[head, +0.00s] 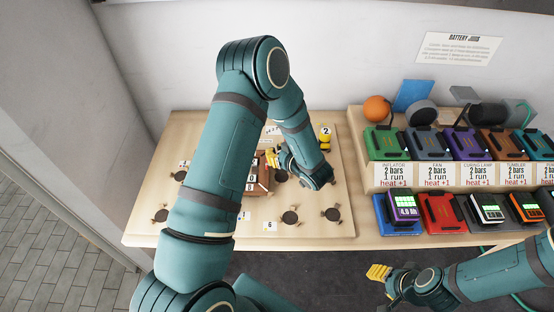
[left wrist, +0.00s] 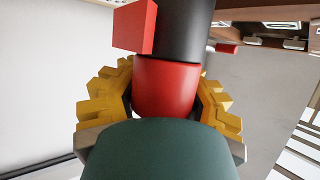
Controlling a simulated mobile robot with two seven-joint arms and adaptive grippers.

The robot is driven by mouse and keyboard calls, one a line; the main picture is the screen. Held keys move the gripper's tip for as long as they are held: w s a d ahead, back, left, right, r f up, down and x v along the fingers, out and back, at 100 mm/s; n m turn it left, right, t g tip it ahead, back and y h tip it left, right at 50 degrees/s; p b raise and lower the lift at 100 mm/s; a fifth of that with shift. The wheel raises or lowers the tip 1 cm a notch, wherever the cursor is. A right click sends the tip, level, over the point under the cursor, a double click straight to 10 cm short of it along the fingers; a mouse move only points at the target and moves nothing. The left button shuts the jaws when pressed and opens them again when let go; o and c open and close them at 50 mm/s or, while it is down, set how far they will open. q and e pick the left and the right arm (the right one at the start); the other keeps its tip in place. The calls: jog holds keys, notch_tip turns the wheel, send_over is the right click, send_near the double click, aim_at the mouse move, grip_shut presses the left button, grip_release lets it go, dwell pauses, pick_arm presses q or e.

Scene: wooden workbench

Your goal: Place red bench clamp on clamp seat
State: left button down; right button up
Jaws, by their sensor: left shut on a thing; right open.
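My left gripper (head: 272,158) is over the board in the head view. In the left wrist view its yellow fingers (left wrist: 163,98) are shut on a red and black thing, the red bench clamp (left wrist: 165,85), with a red block on its side. The clamp cannot be made out in the head view. Several dark round seats, one at the front right (head: 331,214) and one at the front middle (head: 290,217), lie on the board. I cannot tell which is the clamp seat. My right gripper (head: 378,272) is open and empty in front of the bench.
A brown wooden block (head: 262,175) stands on the pale board (head: 315,185) beside the left gripper. A yellow item (head: 325,146) with a "2" label stands at the back right. A rack with battery packs (head: 440,213) fills the right side. My left arm hides part of the board.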

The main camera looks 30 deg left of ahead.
pick_arm(q)
notch_tip(320, 180, down, 4)
jog(key=shift+r, duration=0.25)
jog(key=shift+r, duration=0.1)
jog(key=shift+b, duration=0.3)
jog(key=shift+f, duration=0.25)
jog(key=c, duration=0.7)
grip_release()
jog(key=shift+c, duration=0.2)
